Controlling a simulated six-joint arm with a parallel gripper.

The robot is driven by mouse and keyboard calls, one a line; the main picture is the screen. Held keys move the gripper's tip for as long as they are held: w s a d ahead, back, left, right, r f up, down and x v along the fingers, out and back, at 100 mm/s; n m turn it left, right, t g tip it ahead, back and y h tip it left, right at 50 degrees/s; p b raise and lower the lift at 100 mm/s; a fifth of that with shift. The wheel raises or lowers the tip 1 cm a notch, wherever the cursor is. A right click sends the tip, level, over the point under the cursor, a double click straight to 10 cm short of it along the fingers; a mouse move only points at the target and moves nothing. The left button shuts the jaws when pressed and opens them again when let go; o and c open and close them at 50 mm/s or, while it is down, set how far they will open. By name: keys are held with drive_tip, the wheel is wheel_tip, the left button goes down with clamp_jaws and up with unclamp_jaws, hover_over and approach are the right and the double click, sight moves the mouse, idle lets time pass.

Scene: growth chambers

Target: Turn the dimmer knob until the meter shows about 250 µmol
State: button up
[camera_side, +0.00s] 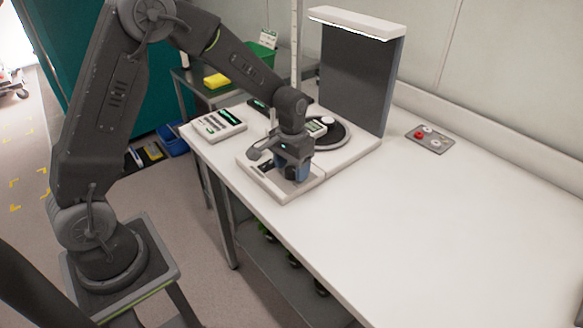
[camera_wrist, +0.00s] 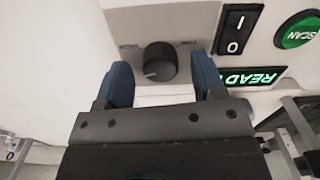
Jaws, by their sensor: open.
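The dimmer knob (camera_wrist: 158,62) is a round black knob with a pale pointer line, on a light panel in the wrist view. My gripper (camera_wrist: 160,80) is open, its two blue fingers on either side of the knob with a gap to each. I cannot tell whether the fingertips reach down around it. In the side view my gripper (camera_side: 292,172) points down over the white control unit (camera_side: 277,193) and hides the knob. A small meter (camera_side: 317,126) with a pale green screen stands behind my gripper on a dark round plate; its reading is too small to make out.
Beside the knob are a black rocker switch (camera_wrist: 238,30), a green SCAN button (camera_wrist: 299,30) and a lit READY display (camera_wrist: 251,76). A tall grey panel with a white lamp top (camera_side: 358,22) stands behind.

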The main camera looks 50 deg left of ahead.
drive_tip(key=shift+f, duration=0.35)
drive_tip(key=shift+c, duration=0.3)
drive_tip(key=c, duration=0.9)
drive_tip(key=shift+o, duration=0.2)
drive_tip(key=shift+n, duration=0.4)
drive_tip(key=n, duration=0.4)
drive_tip(key=shift+n, duration=2.4)
